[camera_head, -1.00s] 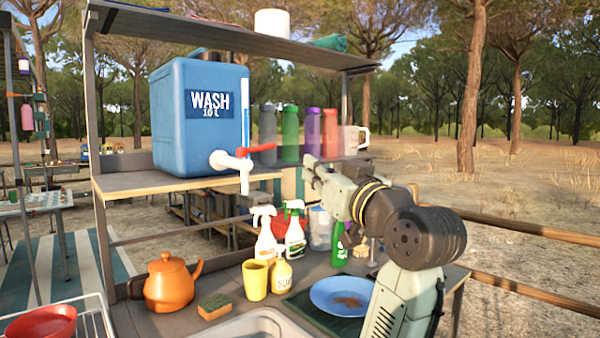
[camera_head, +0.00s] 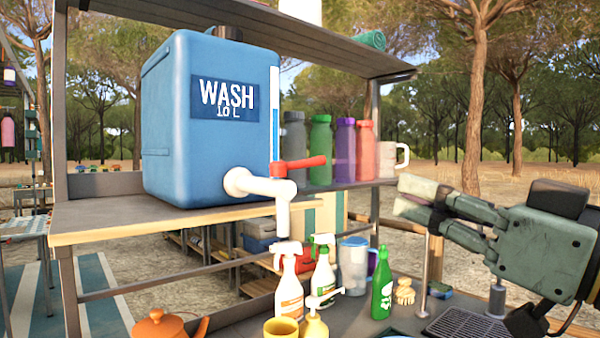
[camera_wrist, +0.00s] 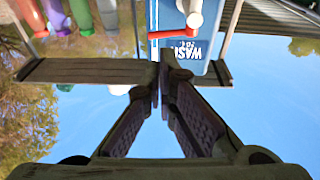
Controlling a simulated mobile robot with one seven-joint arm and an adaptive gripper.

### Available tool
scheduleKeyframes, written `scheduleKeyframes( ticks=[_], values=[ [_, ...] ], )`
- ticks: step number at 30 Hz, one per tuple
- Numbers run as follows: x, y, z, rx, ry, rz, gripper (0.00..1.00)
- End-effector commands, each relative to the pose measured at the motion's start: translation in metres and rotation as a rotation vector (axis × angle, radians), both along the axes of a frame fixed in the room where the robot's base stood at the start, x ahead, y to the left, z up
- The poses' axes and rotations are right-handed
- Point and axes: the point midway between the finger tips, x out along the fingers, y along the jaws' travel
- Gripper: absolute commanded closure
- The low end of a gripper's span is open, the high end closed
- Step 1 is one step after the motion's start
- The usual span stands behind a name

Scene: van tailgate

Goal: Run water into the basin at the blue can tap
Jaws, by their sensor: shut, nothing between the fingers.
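The blue water can (camera_head: 205,150) marked WASH 10 L stands on the upper shelf at left in the head view. Its white tap (camera_head: 262,187) points down over the shelf edge, and the red lever (camera_head: 299,167) sticks out to the right. The can (camera_wrist: 212,20), tap (camera_wrist: 194,18) and red lever (camera_wrist: 168,33) also show upside down at the top of the wrist view. My gripper (camera_head: 402,200) is shut and empty, right of the lever and well apart from it.
Several coloured bottles (camera_head: 320,149) and a white mug (camera_head: 391,157) stand on the shelf between can and gripper. Spray bottles (camera_head: 289,289), a green bottle (camera_head: 381,284) and an orange teapot (camera_head: 160,326) crowd the counter below. A roof shelf (camera_head: 300,45) hangs overhead.

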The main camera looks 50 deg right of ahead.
Motion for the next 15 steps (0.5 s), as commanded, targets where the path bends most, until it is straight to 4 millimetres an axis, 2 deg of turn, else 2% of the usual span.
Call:
scheduleKeyframes(
  ticks=[3, 7, 15],
  values=[
    [-0.004, 0.004, 0.0, 0.003, 0.005, 0.003, 1.0],
    [0.006, 0.003, 0.003, 0.005, 0.005, 0.006, 1.0],
    [0.059, -0.004, 0.015, 0.005, 0.007, 0.006, 1.0]
  ],
)
